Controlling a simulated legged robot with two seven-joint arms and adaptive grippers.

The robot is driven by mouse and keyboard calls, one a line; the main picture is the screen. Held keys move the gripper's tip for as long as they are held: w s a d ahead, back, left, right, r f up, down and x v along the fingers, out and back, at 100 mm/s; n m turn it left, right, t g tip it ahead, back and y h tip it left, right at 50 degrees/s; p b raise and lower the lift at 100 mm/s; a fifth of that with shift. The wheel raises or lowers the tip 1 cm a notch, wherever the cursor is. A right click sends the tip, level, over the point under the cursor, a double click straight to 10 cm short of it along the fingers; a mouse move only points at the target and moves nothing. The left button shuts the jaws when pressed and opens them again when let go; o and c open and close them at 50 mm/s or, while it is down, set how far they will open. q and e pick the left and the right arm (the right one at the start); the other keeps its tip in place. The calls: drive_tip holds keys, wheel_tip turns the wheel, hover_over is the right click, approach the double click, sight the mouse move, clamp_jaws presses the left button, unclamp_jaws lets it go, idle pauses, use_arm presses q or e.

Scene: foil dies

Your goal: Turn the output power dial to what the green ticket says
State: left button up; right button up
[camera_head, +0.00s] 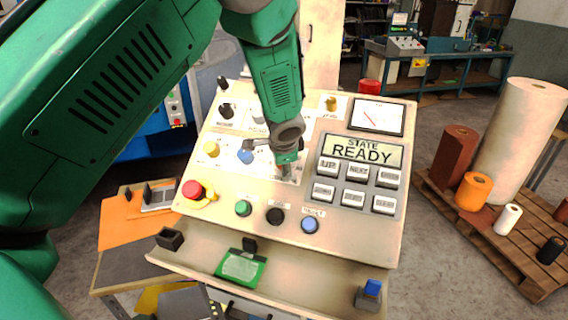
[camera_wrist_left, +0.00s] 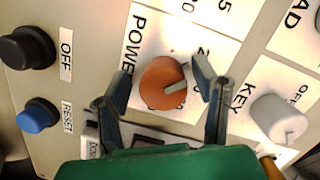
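The output power dial is an orange-brown round knob (camera_wrist_left: 161,84) with a pale pointer mark, beside a label ending in POWER in the left wrist view. Numbers are printed around it, some partly cut off or covered. My left gripper (camera_wrist_left: 163,77) is open, with one finger on each side of the knob; I cannot tell whether they touch it. In the head view my left gripper (camera_head: 268,160) is low over the sloped panel (camera_head: 330,232) and hides the dial. The green ticket (camera_head: 241,267) lies on the ledge below, its writing too small to read. My right gripper is not in view.
A white key knob (camera_wrist_left: 278,119), black OFF button (camera_wrist_left: 27,47) and blue reset button (camera_wrist_left: 37,115) surround the dial. A red emergency button (camera_head: 192,190), blue knob (camera_head: 245,156) and READY display (camera_head: 361,150) are on the panel. Foil rolls stand on a pallet (camera_head: 520,268) at right.

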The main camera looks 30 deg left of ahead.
use_arm(q)
drive_tip(key=shift+r, duration=0.1)
drive_tip(key=shift+r, duration=0.3)
drive_tip(key=v, duration=1.1)
drive_tip(key=shift+s+d, duration=0.1)
